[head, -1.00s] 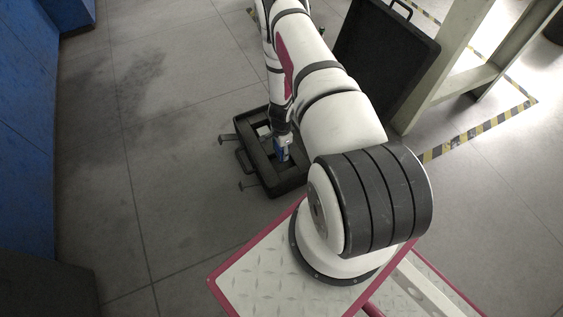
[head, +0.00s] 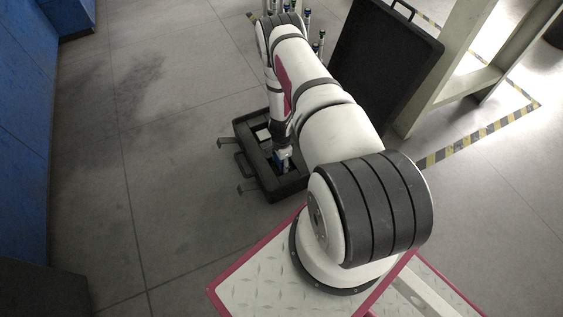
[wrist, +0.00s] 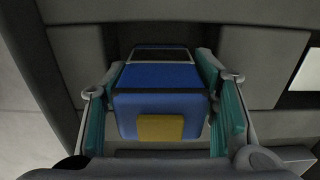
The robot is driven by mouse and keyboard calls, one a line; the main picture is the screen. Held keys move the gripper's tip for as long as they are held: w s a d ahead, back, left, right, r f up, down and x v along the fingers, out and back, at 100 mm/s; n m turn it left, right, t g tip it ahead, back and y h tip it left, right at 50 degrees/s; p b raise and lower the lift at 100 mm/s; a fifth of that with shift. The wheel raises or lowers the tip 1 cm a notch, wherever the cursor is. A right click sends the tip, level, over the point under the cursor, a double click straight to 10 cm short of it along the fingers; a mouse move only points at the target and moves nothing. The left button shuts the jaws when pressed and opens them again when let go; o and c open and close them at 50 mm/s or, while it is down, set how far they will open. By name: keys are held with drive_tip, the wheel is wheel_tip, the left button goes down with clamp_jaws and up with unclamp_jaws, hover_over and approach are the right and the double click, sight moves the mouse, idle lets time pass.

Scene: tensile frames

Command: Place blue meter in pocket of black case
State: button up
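The blue meter (wrist: 160,103), with a dark screen and a yellow patch, sits between the teal pads of my gripper (wrist: 165,110) in the wrist view. The pads lie along both its sides, and my gripper looks shut on it. In the head view the meter (head: 280,161) is a small blue shape below my gripper (head: 282,153), at the near part of the open black case (head: 287,190). Grey foam walls surround the meter in the wrist view. The pocket is mostly hidden under meter and gripper, and I cannot tell whether the meter touches its floor.
A white item (head: 263,134) lies in another part of the case. The case's raised lid (head: 380,60) stands to the right of my arm. Several upright tubes (head: 318,40) stand behind. A pale frame (head: 440,75) stands at the right. The floor left of the case is clear.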

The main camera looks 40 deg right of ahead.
drive_tip(key=shift+r, duration=0.15)
